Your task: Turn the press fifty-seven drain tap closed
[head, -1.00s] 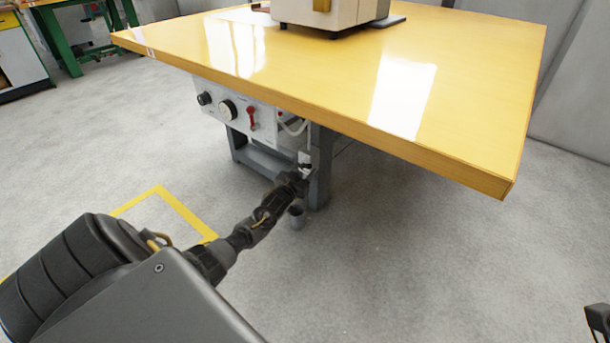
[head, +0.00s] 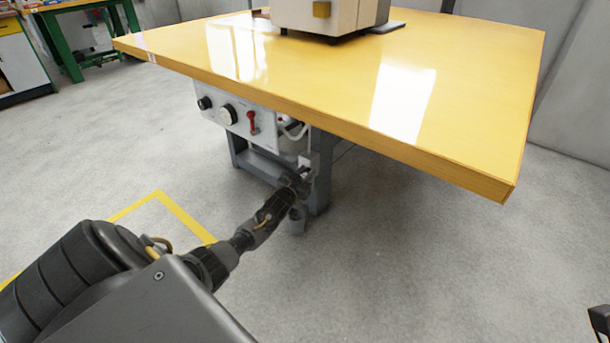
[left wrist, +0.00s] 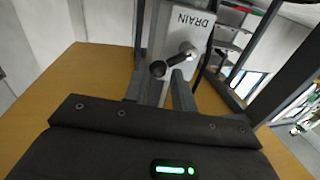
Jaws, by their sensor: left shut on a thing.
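The drain tap shows in the left wrist view as a dark lever (left wrist: 174,61) with a round knob, running slantwise from a shiny pivot on a pale plate (left wrist: 194,22). In the head view the pale plate (head: 308,160) is small, under the table's edge by a grey leg. My left gripper (head: 304,176) is at the tap, shut on its lever; the fingers also show in the left wrist view (left wrist: 160,76). The lever is mostly hidden in the head view. Part of my right gripper (head: 600,320) shows at the lower right corner; its jaws are unclear.
The yellow tabletop (head: 450,90) overhangs the tap. A panel (head: 222,108) with knobs and a red lever (head: 252,122) is left of it. A grey cup (head: 297,222) is below my left gripper. Yellow floor marking (head: 180,212) lies left; the floor around is clear.

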